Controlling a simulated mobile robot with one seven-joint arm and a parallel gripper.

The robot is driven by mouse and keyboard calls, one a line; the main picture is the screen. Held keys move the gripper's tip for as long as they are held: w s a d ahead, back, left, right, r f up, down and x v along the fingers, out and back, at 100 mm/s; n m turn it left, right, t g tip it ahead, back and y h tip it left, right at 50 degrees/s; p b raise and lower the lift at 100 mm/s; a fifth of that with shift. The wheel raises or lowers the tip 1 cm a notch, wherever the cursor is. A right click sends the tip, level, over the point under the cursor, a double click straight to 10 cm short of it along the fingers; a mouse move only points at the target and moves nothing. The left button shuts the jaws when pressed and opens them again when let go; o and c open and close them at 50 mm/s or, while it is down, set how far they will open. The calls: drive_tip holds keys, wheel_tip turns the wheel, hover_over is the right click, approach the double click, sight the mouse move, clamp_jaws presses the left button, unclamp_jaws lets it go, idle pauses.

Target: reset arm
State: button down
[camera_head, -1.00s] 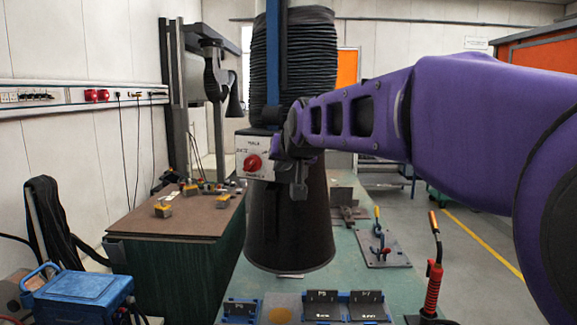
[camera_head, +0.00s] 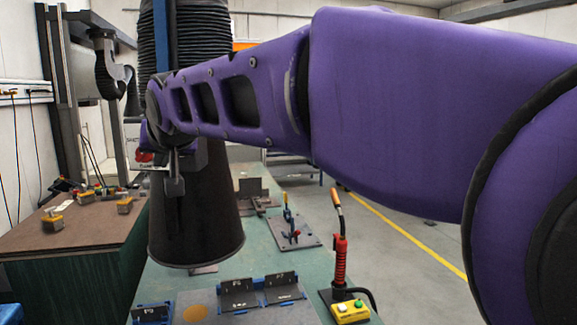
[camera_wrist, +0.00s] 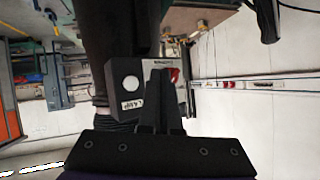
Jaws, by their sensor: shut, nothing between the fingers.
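My purple arm reaches across the head view from the right, and my gripper (camera_head: 174,187) is at its far left end, in front of the black cone-shaped extraction hood (camera_head: 200,232). In the wrist view the two dark fingers of my gripper (camera_wrist: 160,78) are together, with nothing between them. Behind them in that view is a switch box (camera_wrist: 127,85) with a red knob, partly covered by the fingers. I cannot tell whether the fingers touch it. In the head view this box is mostly hidden behind my wrist.
The green bench (camera_head: 262,245) carries black plates in blue holders (camera_head: 283,288), a clamp fixture (camera_head: 291,232), a red-handled torch (camera_head: 340,262) and a yellow button box (camera_head: 350,311). A brown-topped table (camera_head: 75,225) with small yellow blocks stands left. Open floor (camera_head: 400,205) lies right.

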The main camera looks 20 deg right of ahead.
drive_tip(key=shift+s+r, duration=0.1)
drive_tip(key=shift+r, duration=0.25)
